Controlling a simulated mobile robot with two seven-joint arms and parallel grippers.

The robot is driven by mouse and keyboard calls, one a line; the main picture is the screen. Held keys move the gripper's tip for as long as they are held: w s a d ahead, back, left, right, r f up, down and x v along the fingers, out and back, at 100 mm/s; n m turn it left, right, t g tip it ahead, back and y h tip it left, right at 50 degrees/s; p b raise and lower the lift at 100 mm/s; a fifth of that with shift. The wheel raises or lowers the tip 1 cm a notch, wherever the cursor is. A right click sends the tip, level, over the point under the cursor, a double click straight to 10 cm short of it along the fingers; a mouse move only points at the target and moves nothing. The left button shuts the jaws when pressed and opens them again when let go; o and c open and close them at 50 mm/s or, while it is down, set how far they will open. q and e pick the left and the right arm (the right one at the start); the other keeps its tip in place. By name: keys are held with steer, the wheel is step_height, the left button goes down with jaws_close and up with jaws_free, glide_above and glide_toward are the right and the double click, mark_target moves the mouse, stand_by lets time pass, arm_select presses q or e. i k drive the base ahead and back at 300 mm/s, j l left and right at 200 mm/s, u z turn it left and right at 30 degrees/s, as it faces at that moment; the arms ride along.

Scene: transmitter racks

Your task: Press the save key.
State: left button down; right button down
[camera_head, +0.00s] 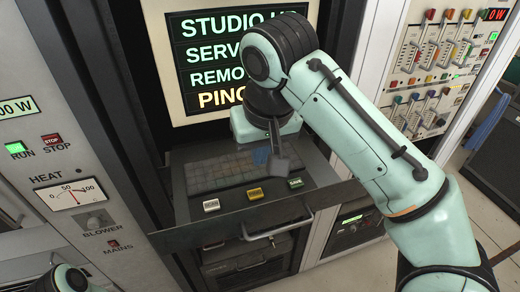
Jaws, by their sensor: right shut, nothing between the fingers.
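Three larger keys sit along the front of the keyboard drawer: a white key (211,205), a yellow key (254,194) and a green key (295,183). My right gripper (278,166) points down over the right part of the keyboard (215,175), behind the yellow and green keys. It is shut and empty. I cannot tell whether its tip touches the keyboard. My left gripper is not in view.
A drawer handle (268,232) sticks out below the tray. A panel with a meter (70,193) is at left, a switch rack (440,50) at right.

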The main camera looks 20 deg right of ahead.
mark_target(297, 183)
steer(key=k+l, duration=0.45)
steer(key=l, duration=0.3)
steer(key=k+l, duration=0.25)
steer(key=l, duration=0.1)
